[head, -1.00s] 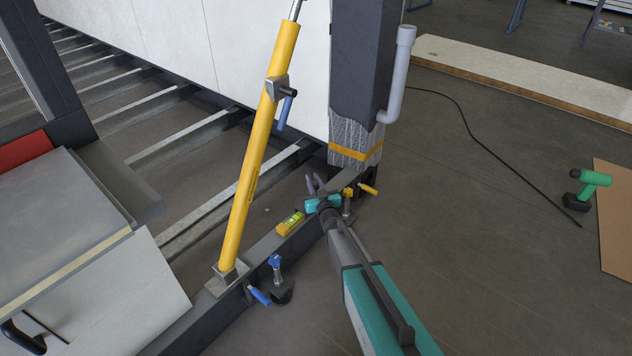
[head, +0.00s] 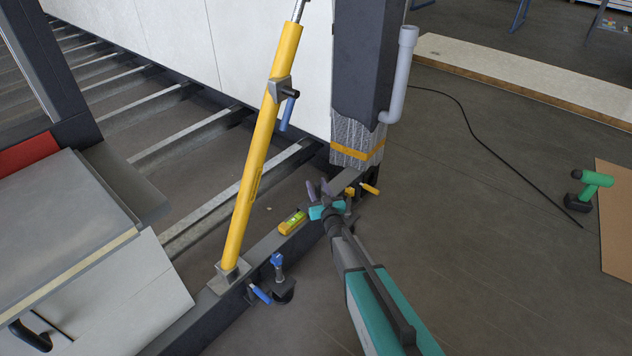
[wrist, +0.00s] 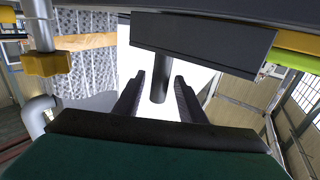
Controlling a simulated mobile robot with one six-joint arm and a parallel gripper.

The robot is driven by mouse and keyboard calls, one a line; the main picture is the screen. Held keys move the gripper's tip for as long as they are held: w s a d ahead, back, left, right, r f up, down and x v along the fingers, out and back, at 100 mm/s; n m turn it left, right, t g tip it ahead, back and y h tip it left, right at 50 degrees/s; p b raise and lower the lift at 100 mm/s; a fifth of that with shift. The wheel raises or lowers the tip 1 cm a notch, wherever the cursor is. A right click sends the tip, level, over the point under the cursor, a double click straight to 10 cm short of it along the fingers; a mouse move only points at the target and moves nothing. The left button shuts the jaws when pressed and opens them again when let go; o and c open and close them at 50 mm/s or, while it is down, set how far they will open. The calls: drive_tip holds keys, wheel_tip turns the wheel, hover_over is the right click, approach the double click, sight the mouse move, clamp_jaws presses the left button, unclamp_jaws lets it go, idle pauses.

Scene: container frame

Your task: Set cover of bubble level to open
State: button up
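The bubble level (head: 292,223) is a small yellow block with a bright green vial, lying on the dark base rail in the head view. Its cover cannot be told apart there. My gripper (head: 318,188) is just right of and beyond the level, above the rail, apart from it. In the wrist view my gripper's two dark fingers (wrist: 158,95) stand apart with a gap and hold nothing. A dark cylinder (wrist: 159,84) shows between them. A dark flat panel (wrist: 203,45) hangs close at upper right, with yellow-green parts behind it; I cannot tell whether it is the cover.
A yellow strut (head: 258,150) rises left of the level. A blue-handled clamp (head: 278,262) and a yellow-handled clamp (head: 369,189) sit along the rail. A dark post (head: 366,60) with a grey pipe (head: 399,75) stands behind.

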drive_tip(key=s+d+p, duration=0.2)
drive_tip(key=s, duration=0.8)
drive_tip(key=shift+d, duration=0.1)
idle(0.3)
drive_tip(key=s+d+f+m+g+h, duration=0.2)
drive_tip(key=s+d+f+g+h, duration=0.3)
drive_tip(key=g, duration=0.3)
drive_tip(key=s+d+f+g+y, duration=0.1)
drive_tip(key=s+g, duration=0.6)
drive_tip(key=s, duration=0.9)
drive_tip(key=s+f+g, duration=0.2)
drive_tip(key=s+f, duration=0.3)
drive_tip(key=s, duration=0.4)
drive_tip(key=s+f+g, duration=0.3)
drive_tip(key=s+f, duration=0.2)
drive_tip(key=s, duration=0.4)
drive_tip(key=s+f+g, duration=0.2)
drive_tip(key=s+f, duration=0.2)
drive_tip(key=s, duration=0.6)
drive_tip(key=shift+s+a+f+y, duration=0.1)
drive_tip(key=shift+a+f+y, duration=0.05)
drive_tip(key=shift+f+y, duration=0.2)
